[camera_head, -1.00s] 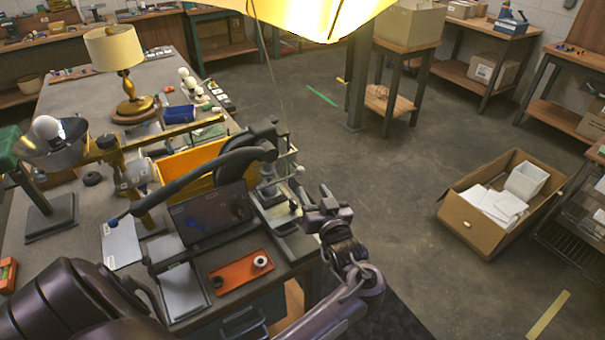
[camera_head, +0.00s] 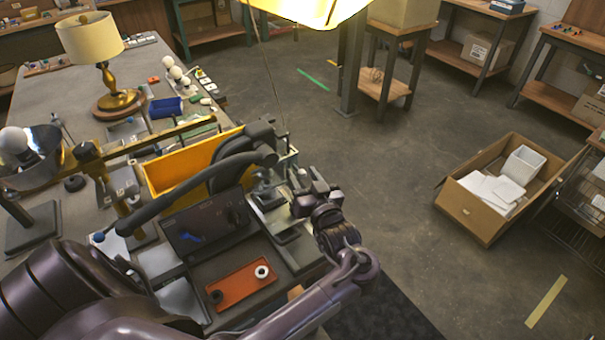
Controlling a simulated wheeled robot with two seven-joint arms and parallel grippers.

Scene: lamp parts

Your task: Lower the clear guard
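A bench machine with a dark curved arm (camera_head: 238,163) stands at the near right corner of the grey workbench. The clear guard (camera_head: 289,160) is a small see-through piece at the machine's right end; its edges are hard to make out, and my gripper partly hides that end. My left gripper (camera_head: 302,198) is just right of the machine, beside the guard. Contact with the guard cannot be told, nor whether the fingers are apart. My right gripper is not in view.
A yellow bin (camera_head: 165,172) sits behind the machine, and an orange tray (camera_head: 240,284) with two small rings lies in front. A lit yellow lampshade (camera_head: 318,10) hangs overhead. A cardboard box (camera_head: 470,207) stands on the open floor to the right.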

